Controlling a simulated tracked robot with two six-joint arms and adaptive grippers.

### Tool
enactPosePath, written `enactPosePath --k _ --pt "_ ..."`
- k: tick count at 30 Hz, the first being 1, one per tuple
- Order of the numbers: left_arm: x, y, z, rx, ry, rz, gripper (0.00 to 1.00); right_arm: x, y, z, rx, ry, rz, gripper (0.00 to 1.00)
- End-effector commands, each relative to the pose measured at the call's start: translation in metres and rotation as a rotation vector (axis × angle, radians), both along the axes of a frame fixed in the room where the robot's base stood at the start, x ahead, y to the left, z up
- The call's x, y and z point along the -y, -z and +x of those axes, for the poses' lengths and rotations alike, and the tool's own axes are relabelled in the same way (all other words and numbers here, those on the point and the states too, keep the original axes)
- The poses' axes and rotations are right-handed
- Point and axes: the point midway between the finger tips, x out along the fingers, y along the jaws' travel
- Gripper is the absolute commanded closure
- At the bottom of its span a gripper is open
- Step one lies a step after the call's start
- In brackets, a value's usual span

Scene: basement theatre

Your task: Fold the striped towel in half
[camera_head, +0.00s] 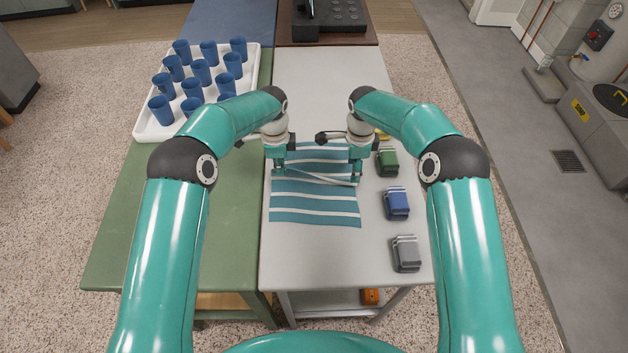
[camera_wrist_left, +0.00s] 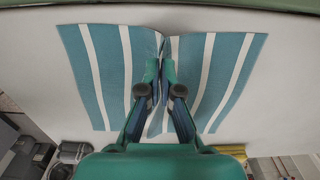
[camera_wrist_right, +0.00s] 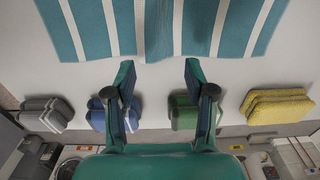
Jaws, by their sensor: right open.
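The teal-and-white striped towel (camera_head: 315,209) lies on the light grey table, with a raised crease across its middle. It shows in the left wrist view (camera_wrist_left: 101,75) and right wrist view (camera_wrist_right: 90,28). My left gripper (camera_head: 279,167) is at the towel's left side; in its wrist view the fingers (camera_wrist_left: 160,68) are close together with a ridge of towel pinched between them. My right gripper (camera_head: 357,178) is at the towel's right edge. Its fingers (camera_wrist_right: 160,64) are wide apart and empty, just off the edge in its wrist view. My grippers hide parts of the towel.
Folded cloths line the table's right side: green (camera_head: 387,162), blue (camera_head: 396,204), grey (camera_head: 406,254) and yellow (camera_wrist_right: 276,106). A white tray (camera_head: 142,132) of blue cups stands at the back left. The green table (camera_head: 170,225) is clear in front.

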Motion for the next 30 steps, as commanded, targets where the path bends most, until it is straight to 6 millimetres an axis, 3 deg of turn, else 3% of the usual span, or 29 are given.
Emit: enactPosePath --k 6,12,19,24,30 --pt "0.0004 0.0002 -0.0002 -0.001 0.0 0.0 1.0 0.0002 -0.0003 0.0002 0.001 0.0 0.0 0.38" --pt "0.0004 0.0002 -0.0002 -0.001 0.001 0.0 0.69 0.0003 -0.0003 0.0002 0.001 0.0 0.0 0.38" --pt "0.0004 0.0001 -0.0001 0.0 0.001 0.0 0.67 0.0003 -0.0004 0.0002 0.001 0.001 0.0 0.38" --pt "0.0004 0.0 0.0 0.0 0.0 0.0 0.39 0.0003 -0.0004 0.0002 0.001 0.001 0.0 0.38" --pt "0.0004 0.0 0.0 0.0 0.0 0.0 0.37 0.0003 -0.0004 0.0002 0.001 0.0 0.0 0.38"
